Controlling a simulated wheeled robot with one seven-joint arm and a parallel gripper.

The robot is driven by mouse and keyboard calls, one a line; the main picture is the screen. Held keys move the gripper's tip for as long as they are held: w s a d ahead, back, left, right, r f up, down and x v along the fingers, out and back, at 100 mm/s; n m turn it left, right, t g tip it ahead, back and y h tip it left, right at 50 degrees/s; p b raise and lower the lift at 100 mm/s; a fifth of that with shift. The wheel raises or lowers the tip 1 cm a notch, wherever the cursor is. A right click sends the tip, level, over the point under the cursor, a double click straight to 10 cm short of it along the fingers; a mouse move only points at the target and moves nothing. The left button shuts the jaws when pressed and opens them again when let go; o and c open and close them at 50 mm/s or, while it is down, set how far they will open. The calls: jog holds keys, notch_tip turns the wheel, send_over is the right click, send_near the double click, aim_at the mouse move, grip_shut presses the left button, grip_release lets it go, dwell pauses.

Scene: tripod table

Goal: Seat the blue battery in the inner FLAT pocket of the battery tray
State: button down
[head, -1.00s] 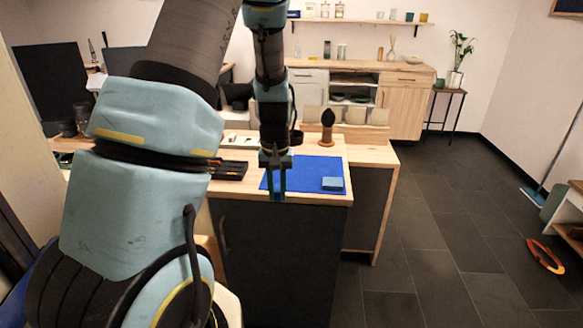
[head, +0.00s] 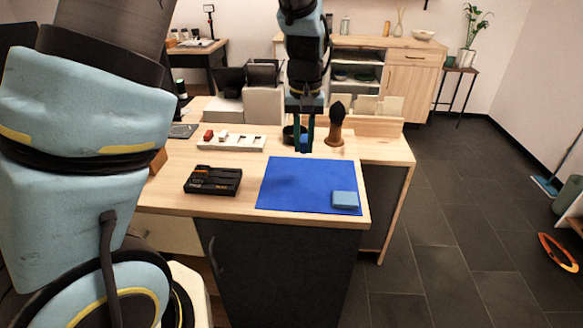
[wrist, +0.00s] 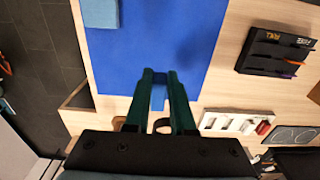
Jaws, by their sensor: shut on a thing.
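My gripper (head: 305,146) hangs over the far edge of the blue mat. In the wrist view its two green fingers (wrist: 160,78) are closed on a narrow blue piece, which I take as the blue battery (wrist: 158,97). It blends with the mat behind it, and the fingers hide most of it. The black battery tray (head: 212,180) lies on the wooden counter left of the mat. It also shows at the upper right of the wrist view (wrist: 272,52), with light lettering and orange and purple bits.
The blue mat (head: 300,185) bears a light-blue block (head: 345,200) at its near right corner. A white slotted tray (head: 230,142) with a red piece lies behind the black tray. A brown, dark-topped object (head: 336,125) stands just right of my gripper. The counter (head: 180,203) has bare wood around the black tray.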

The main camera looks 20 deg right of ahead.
aim_at(302, 184)
notch_tip(302, 184, down, 9)
jog(key=shift+f+p, duration=0.1)
jog(key=shift+p, duration=0.8)
jog(key=shift+f, duration=0.1)
jog(key=c, duration=0.8)
grip_release()
jog(key=shift+o, duration=0.2)
notch_tip(302, 184, up, 12)
jog(key=b, duration=0.3)
jog(key=a+n, duration=0.3)
jog(key=a, duration=2)
jog(key=shift+t, duration=0.3)
jog(key=shift+o, duration=0.5)
jog(key=s+a+f, duration=0.1)
jog(key=s+a, duration=0.3)
jog(key=a, duration=0.3)
jog(key=shift+a+n+t, duration=0.2)
jog(key=shift+n+t, duration=0.1)
jog(key=shift+n, duration=0.1)
